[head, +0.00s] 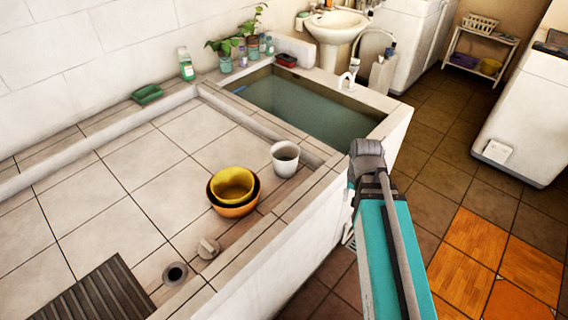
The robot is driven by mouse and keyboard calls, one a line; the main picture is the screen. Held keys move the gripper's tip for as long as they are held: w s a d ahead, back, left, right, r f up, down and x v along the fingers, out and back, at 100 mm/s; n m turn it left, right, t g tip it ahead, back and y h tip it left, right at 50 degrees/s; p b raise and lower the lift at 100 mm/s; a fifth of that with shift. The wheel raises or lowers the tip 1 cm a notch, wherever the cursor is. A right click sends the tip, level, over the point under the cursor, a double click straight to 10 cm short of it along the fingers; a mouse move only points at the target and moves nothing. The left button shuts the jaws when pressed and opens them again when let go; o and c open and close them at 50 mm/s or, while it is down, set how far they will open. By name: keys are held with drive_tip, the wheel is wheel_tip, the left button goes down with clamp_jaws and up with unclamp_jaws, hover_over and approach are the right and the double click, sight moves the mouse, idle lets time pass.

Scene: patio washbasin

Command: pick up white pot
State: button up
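The white pot (285,161) is a small white cup-shaped vessel. It stands upright on the tiled basin ledge, right of and slightly behind two stacked bowls, a yellow one (232,185) inside an orange one (236,208). Its open top faces up, and nothing touches it. My teal and grey arm rises from the bottom right, and its grey joint is to the right of the pot, apart from it. I cannot make out my gripper's fingers in this view.
A water-filled basin (310,112) lies behind the pot. A drain hole (175,273), a small pale object (208,248) and a ribbed dark board (95,295) are at the front left. A green soap dish (148,94) is by the wall. The tiles left of the bowls are clear.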

drive_tip(key=w+a+r+m+t+p, duration=0.1)
drive_tip(key=w+a+m, duration=1.6)
drive_tip(key=w+a, duration=0.3)
drive_tip(key=a, duration=0.3)
drive_tip(key=shift+w+a+r+m, duration=0.15)
drive_tip(key=shift+w+a+m, duration=0.05)
drive_tip(key=shift+w+m, duration=0.2)
drive_tip(key=b, duration=0.9)
hover_over(282, 167)
wheel_tip(282, 167, down, 9)
drive_tip(key=shift+s+r, duration=0.2)
drive_tip(key=shift+s, duration=0.1)
drive_tip(key=shift+p, duration=0.3)
drive_tip(key=shift+w+a+f+b, duration=0.1)
drive_tip(key=shift+w+f+b, duration=0.15)
drive_tip(key=shift+f+b, duration=1.05)
drive_tip(key=shift+w+f+b, duration=0.2)
drive_tip(key=shift+f+b, duration=1.05)
drive_tip(key=shift+b, duration=0.05)
